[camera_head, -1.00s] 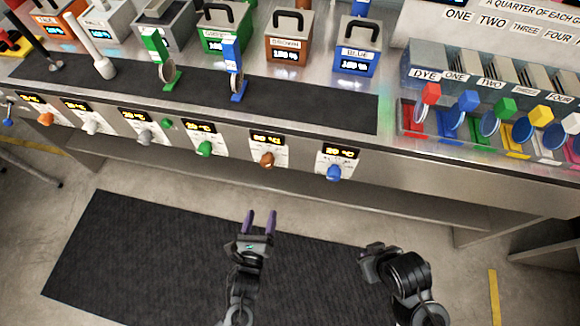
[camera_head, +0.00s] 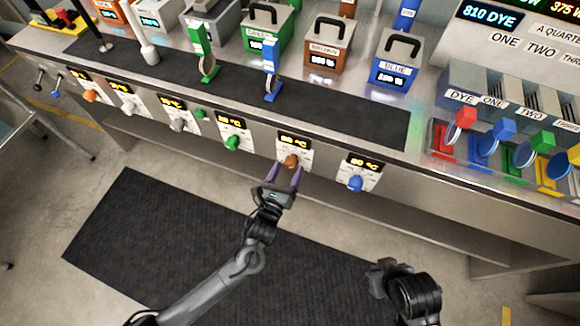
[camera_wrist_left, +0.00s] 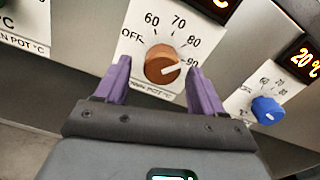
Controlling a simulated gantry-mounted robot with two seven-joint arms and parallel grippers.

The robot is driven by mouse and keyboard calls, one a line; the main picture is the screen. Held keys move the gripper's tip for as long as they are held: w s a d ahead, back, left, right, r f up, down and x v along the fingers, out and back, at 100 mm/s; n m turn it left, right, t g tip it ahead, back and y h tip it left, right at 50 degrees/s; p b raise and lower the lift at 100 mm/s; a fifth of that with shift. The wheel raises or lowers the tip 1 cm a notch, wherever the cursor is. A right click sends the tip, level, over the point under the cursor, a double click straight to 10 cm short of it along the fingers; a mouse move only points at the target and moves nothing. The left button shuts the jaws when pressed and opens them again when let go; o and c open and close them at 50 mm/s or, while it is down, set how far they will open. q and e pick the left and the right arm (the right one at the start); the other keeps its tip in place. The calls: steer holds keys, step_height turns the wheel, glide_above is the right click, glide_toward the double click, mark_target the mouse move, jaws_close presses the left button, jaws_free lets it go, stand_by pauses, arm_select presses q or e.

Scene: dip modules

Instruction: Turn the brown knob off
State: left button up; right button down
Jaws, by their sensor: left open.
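The brown knob (camera_head: 290,161) is on the front panel under an orange display, between the green and blue knobs. In the left wrist view the knob (camera_wrist_left: 163,64) has a white pointer line aimed right, close to the 90 mark; OFF is on the dial's left. My left gripper (camera_head: 285,169) is open in front of the knob. Its two purple fingers stand to the left and right of the knob in the left wrist view; I cannot tell whether either touches it. My right gripper (camera_head: 378,278) hangs low, away from the panel, its jaws unclear.
The blue knob (camera_head: 355,184) is close on the right and the green knob (camera_head: 233,142) on the left. The counter (camera_head: 420,165) overhangs the panel, with a brown pot (camera_head: 327,45) on it. The floor around the dark mat (camera_head: 130,225) is clear.

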arm_select(q)
steer(key=shift+b+x, duration=0.3)
steer(key=shift+x, duration=0.95)
steer(key=c, duration=1)
